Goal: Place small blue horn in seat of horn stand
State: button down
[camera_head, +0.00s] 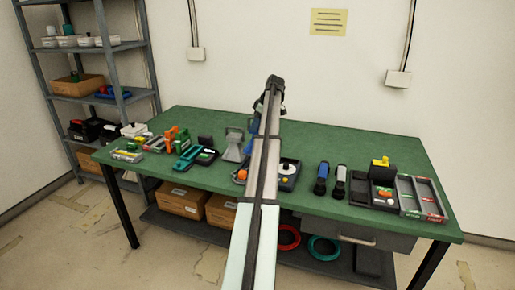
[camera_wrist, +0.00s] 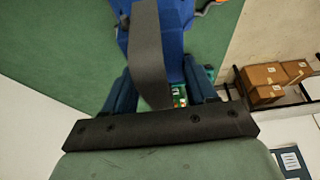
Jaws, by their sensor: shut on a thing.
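The small blue horn (camera_wrist: 172,35) is between the fingers of my gripper (camera_wrist: 160,78) in the wrist view. A dark grey curved band (camera_wrist: 150,55) crosses in front of it; I cannot tell what it belongs to. In the head view a bit of blue (camera_head: 254,126) shows beside my arm, over the table, and the arm hides most of the gripper. A grey flared piece (camera_head: 233,145), perhaps the horn stand, stands just left of my arm. Its seat cannot be made out.
The green table (camera_head: 330,145) holds several devices at left, a dark box with knobs (camera_head: 288,172), two torches (camera_head: 330,180) and a grey tray (camera_head: 420,195) at right. The table's back strip is clear. A shelf (camera_head: 95,95) stands at left.

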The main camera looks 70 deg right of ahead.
jog(key=shift+f, duration=4.15)
jog(key=shift+c, duration=1.7)
grip_release()
jog(key=v, duration=1.2)
jog(key=shift+w, duration=0.1)
